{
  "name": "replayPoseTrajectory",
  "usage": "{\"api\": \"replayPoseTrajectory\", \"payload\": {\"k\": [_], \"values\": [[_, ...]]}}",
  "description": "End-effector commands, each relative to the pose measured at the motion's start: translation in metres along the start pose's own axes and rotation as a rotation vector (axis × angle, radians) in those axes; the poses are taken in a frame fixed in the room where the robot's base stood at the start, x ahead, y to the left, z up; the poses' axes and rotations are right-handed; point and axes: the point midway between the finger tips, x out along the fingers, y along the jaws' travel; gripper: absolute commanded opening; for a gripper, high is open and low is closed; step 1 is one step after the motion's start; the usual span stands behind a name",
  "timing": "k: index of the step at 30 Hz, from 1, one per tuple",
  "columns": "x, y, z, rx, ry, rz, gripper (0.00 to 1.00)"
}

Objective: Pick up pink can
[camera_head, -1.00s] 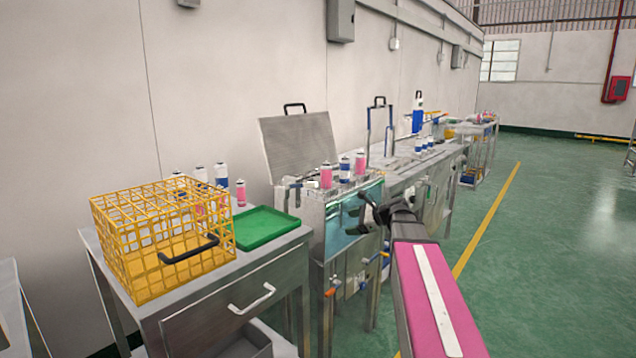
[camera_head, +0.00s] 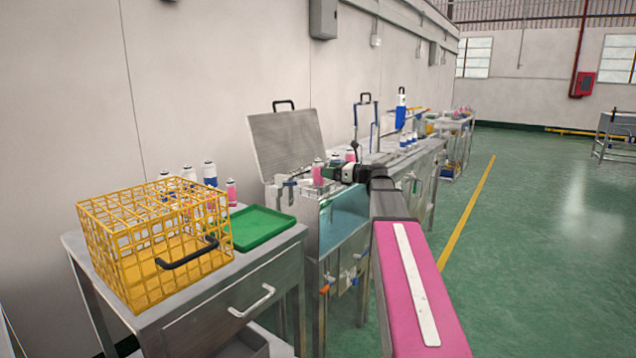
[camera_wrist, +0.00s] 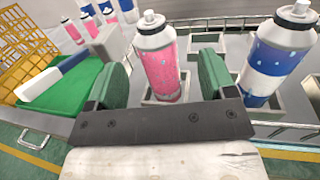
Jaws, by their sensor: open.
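In the wrist view a pink can (camera_wrist: 160,65) with a white top stands upright in a square holder, between the two green fingers of my gripper (camera_wrist: 168,80). The gripper is open, with a visible gap to the finger on the right; whether the left finger touches the can I cannot tell. A blue-and-white can (camera_wrist: 275,58) stands just right of the right finger. In the head view my gripper (camera_head: 336,172) is over the metal tank, by a pink can (camera_head: 317,173); another pink can (camera_head: 350,155) shows partly behind the gripper.
A green tray (camera_head: 262,229) and a yellow wire basket (camera_head: 150,245) sit on the metal table at left. More pink and blue cans (camera_head: 210,174) stand behind them. An upright metal lid (camera_head: 285,143) stands behind the tank. The green floor at right is clear.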

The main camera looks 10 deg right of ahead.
Motion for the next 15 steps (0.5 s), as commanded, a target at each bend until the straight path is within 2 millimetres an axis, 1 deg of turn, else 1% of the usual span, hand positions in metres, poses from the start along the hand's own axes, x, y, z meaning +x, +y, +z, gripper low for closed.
{"api": "replayPoseTrajectory", "payload": {"k": [5,9,12,15], "values": [[0.015,0.001,0.002,-0.001,0.0,0.001,0.77],[0.036,0.002,0.003,-0.001,0.0,0.001,0.77],[0.048,0.003,0.003,-0.001,0.001,0.001,0.77],[0.051,0.003,0.003,-0.001,0.001,0.0,0.77]]}}
